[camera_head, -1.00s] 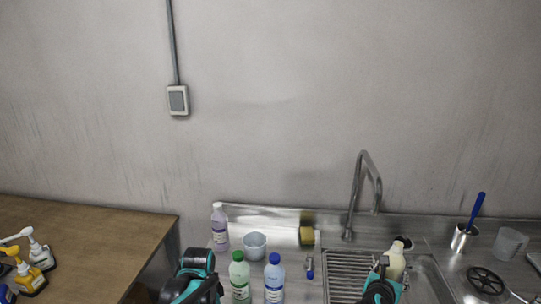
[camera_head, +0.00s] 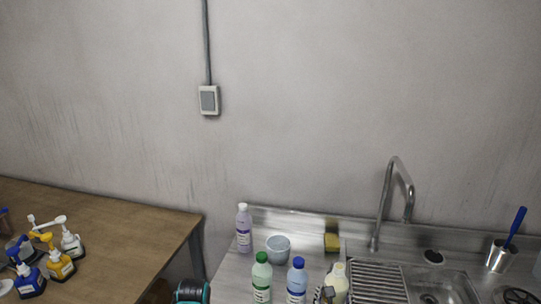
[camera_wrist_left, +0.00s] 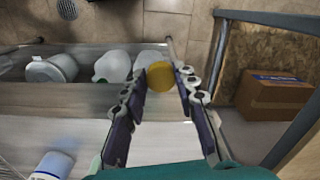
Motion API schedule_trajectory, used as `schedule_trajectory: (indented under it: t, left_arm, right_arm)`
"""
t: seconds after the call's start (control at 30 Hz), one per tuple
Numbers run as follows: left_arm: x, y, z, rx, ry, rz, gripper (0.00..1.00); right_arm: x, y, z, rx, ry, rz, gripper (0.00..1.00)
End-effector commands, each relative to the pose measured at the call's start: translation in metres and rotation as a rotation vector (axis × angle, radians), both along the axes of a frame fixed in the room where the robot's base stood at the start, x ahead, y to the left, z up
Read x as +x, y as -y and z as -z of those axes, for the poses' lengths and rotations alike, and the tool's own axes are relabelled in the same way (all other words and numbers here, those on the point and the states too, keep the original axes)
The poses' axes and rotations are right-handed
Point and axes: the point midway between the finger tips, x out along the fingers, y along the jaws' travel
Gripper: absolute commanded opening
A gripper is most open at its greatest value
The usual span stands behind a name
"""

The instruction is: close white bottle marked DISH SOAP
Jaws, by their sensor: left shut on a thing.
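The cream-white bottle (camera_head: 340,281) stands out at the bottom of the head view, in front of the drain rack, with a pale top and no coloured cap visible. Its label is not readable. Dark fingers of my right gripper (camera_head: 326,295) are against its left side, apparently shut on it; the lower part is cut off. My left gripper (camera_wrist_left: 160,78) is shut on a round yellow cap (camera_wrist_left: 160,76) between its fingertips in the left wrist view. In the head view only the teal and black top of my left gripper's arm shows at the bottom edge, left of the bottle.
Green-capped (camera_head: 262,279) and blue-capped (camera_head: 297,281) bottles stand between my arms. A purple bottle (camera_head: 244,229), bowl (camera_head: 278,249) and sponge (camera_head: 332,242) are behind. The tap (camera_head: 388,205) and sink are right. Pump bottles (camera_head: 60,262) stand on the wooden table (camera_head: 130,232).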

Motion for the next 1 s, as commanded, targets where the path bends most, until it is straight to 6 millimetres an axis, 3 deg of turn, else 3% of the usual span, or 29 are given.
schedule_trajectory:
  t: [0.33, 0.8, 1.0]
  left_arm:
    - [0.0, 0.0, 0.0, 0.0, 0.0, 0.002, 0.21]
    - [0.0, 0.0, 0.0, 0.0, 0.0, 0.003, 0.21]
    - [0.0, 0.0, 0.0, 0.0, 0.0, 0.003, 0.21]
  right_arm:
    - [-0.004, -0.007, -0.002, 0.001, -0.001, -0.028, 0.03]
    - [-0.041, -0.086, -0.02, 0.002, 0.0, -0.35, 0.03]
    - [-0.046, -0.098, -0.024, 0.0, 0.001, -0.399, 0.03]
